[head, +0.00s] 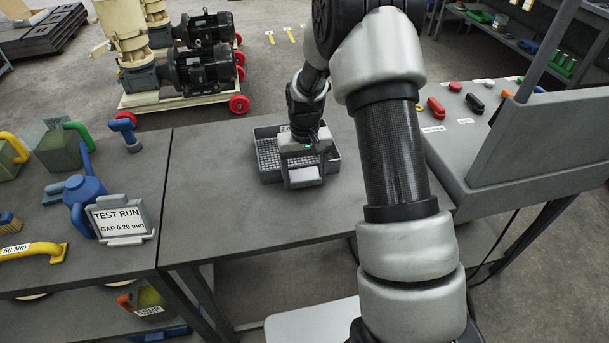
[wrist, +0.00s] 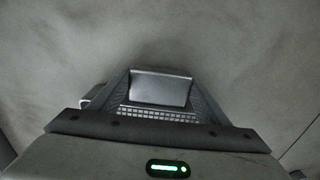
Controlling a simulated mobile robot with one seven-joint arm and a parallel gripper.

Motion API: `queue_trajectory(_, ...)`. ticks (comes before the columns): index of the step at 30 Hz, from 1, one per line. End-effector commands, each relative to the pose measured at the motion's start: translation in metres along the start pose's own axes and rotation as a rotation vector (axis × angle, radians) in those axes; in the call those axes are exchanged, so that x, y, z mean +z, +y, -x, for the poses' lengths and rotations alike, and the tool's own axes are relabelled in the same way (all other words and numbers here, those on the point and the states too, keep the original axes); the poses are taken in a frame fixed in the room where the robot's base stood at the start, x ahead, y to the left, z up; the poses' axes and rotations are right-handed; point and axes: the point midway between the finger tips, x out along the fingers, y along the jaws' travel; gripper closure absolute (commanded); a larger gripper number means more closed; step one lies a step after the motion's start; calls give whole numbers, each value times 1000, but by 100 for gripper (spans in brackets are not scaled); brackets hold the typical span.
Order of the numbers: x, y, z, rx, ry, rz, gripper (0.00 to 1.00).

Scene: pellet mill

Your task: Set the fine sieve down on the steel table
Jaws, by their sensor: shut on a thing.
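The fine sieve (head: 268,160) is a grey square tray with a gridded mesh floor. It is at the back middle of the bare grey steel table (head: 225,225), and looks level. My gripper (head: 303,176) is over the sieve's front right part, shut on it and hiding that part. I cannot tell whether the sieve's underside touches the table. In the wrist view the sieve's mesh (wrist: 160,114) shows just beyond the gripper body; the fingertips are not clear there.
A sloped grey panel (head: 455,150) with coloured knobs stands at right. The steel table's left and front areas are clear.

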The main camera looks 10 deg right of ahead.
Motion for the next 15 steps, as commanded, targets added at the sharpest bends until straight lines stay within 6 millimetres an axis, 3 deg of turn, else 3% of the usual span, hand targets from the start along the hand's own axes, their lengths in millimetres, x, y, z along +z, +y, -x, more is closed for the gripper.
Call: queue_trajectory(15,-1,0,-2,0,3,0,75)
